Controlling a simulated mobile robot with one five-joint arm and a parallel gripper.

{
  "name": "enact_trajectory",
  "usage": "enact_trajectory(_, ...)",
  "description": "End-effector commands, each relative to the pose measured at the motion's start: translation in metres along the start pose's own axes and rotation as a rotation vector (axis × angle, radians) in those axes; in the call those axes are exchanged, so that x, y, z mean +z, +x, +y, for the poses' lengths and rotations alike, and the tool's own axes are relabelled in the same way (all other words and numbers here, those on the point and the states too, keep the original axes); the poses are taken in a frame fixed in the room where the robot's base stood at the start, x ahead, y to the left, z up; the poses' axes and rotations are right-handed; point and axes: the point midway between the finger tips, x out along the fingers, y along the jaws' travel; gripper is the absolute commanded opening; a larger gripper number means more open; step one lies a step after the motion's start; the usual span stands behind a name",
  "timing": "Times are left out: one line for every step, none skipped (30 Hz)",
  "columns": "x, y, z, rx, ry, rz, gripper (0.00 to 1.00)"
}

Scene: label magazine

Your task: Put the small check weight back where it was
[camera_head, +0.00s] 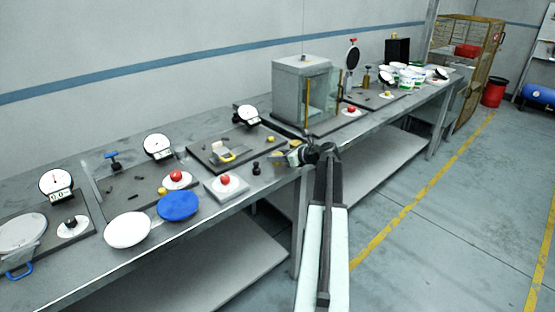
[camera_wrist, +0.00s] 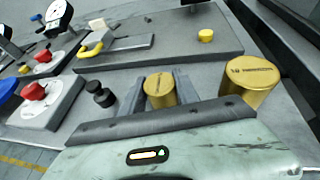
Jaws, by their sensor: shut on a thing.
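My gripper (camera_wrist: 159,78) is shut on a small brass cylinder (camera_wrist: 161,92), the small check weight, with one finger on each side of it. In the wrist view, a larger brass weight (camera_wrist: 250,80) stands upright to the right, apart from the gripper. A black knobbed weight (camera_wrist: 100,94) stands to the left. In the head view, my gripper (camera_head: 284,158) is over the bench's front edge area, right of the black weight (camera_head: 256,168). I cannot tell whether the held weight touches the bench.
A dark board (camera_wrist: 125,58) with a yellow-handled piece (camera_wrist: 92,48) and a small brass piece (camera_wrist: 205,35) lies behind. A grey block with a red knob (camera_head: 226,180) stands left. A glass-sided cabinet (camera_head: 302,88) stands behind right.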

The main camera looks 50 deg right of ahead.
Motion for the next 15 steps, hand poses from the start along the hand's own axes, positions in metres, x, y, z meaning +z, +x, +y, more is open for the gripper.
enact_trajectory(-0.0009, 0.0004, -0.0001, 0.0, 0.001, -0.001, 0.0)
enact_trajectory(-0.0022, 0.0008, -0.0001, 0.0, 0.001, -0.001, 0.0)
enact_trajectory(-0.0036, 0.0014, -0.0002, 0.0, 0.001, -0.001, 0.0)
enact_trajectory(-0.0025, 0.0007, -0.0002, 0.0, 0.0, 0.0, 0.46)
enact_trajectory(-0.0022, 0.0006, -0.0002, 0.0, 0.0, 0.0, 0.54)
enact_trajectory(-0.0022, 0.0005, -0.0003, 0.0, 0.0, 0.0, 0.59)
enact_trajectory(-0.0022, 0.0005, -0.0003, -0.001, 0.0, 0.0, 0.59)
enact_trajectory(-0.0022, 0.0004, -0.0003, -0.001, 0.0, 0.0, 0.59)
enact_trajectory(-0.0022, 0.0004, -0.0004, -0.001, 0.0, 0.0, 0.59)
enact_trajectory(-0.0022, 0.0004, -0.0004, -0.001, 0.0, 0.0, 0.59)
enact_trajectory(-0.0022, 0.0003, -0.0004, -0.001, 0.0, 0.0, 0.59)
enact_trajectory(-0.0022, 0.0003, -0.0005, -0.001, 0.0, 0.0, 0.59)
enact_trajectory(-0.0022, 0.0003, -0.0005, -0.001, 0.0, 0.0, 0.59)
enact_trajectory(-0.002, 0.0002, -0.0005, -0.001, 0.0, 0.0, 0.59)
enact_trajectory(-0.0006, -0.0004, -0.0006, -0.001, 0.0, 0.0, 0.59)
